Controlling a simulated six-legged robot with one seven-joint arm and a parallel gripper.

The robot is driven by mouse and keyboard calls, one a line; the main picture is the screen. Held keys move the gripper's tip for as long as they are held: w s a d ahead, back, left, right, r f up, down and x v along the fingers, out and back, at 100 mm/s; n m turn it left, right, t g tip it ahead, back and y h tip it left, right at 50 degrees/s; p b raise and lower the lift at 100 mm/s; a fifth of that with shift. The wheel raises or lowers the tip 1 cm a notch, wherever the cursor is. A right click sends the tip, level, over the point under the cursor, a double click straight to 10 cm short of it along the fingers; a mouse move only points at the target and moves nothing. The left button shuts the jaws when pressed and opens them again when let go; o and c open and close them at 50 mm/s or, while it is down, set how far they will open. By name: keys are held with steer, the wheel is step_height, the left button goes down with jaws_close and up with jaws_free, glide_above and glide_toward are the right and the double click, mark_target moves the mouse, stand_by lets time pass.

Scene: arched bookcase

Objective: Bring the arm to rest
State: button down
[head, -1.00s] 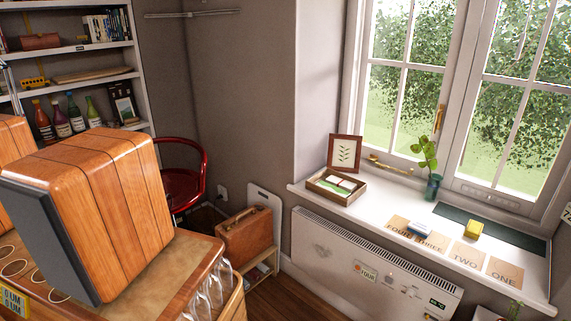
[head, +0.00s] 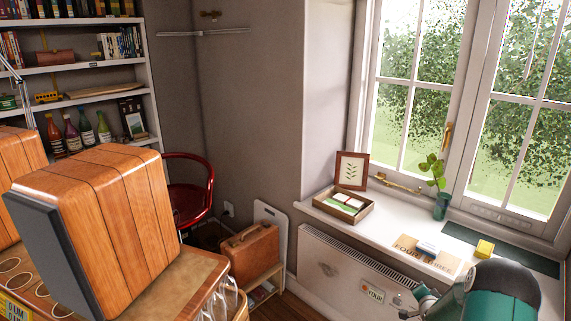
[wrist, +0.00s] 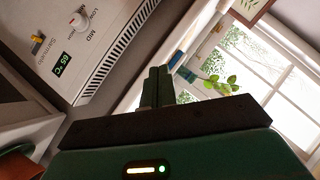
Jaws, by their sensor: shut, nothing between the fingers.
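My gripper (wrist: 157,88) shows in the wrist view with its two dark green fingers together and nothing between them. Beyond the fingertips are the window sill and a green plant (wrist: 222,85). A white heater with a dial and a lit display (wrist: 62,64) is at the upper left. In the head view, my green and grey arm is at the lower right, in front of the sill and the heater (head: 330,262). It covers the right part of the sill. I cannot clearly make out the fingers there.
The sill (head: 395,215) holds a framed picture (head: 351,171), a wooden box (head: 343,204), a plant in a vase (head: 441,205) and a yellow block (head: 485,248). A large wooden box-shaped object (head: 100,225) stands at the left. A brown case (head: 250,252) sits below the wall.

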steer(key=s+a+r+n+g+y, duration=0.1)
steer(key=s+a+r+n+g, duration=0.2)
steer(key=a+r, duration=0.8)
steer(key=s+a+r+n, duration=0.35)
steer(key=a+r, duration=0.45)
steer(key=r, duration=0.8)
steer(key=s+a+r+n+g+y, duration=0.1)
steer(key=s+a, duration=0.4)
steer(key=s, duration=0.5)
steer(key=s+a+r+n+g+y, duration=0.1)
steer(key=s+a+r+n, duration=0.2)
steer(key=s+a, duration=0.3)
steer(key=s+a+r+n+g+y, duration=0.1)
steer(key=s+a+r+n, duration=0.2)
steer(key=s, duration=1.1)
steer(key=a+r, duration=0.1)
steer(key=a, duration=0.2)
steer(key=shift+s+g, duration=0.2)
steer(key=shift+g, duration=0.1)
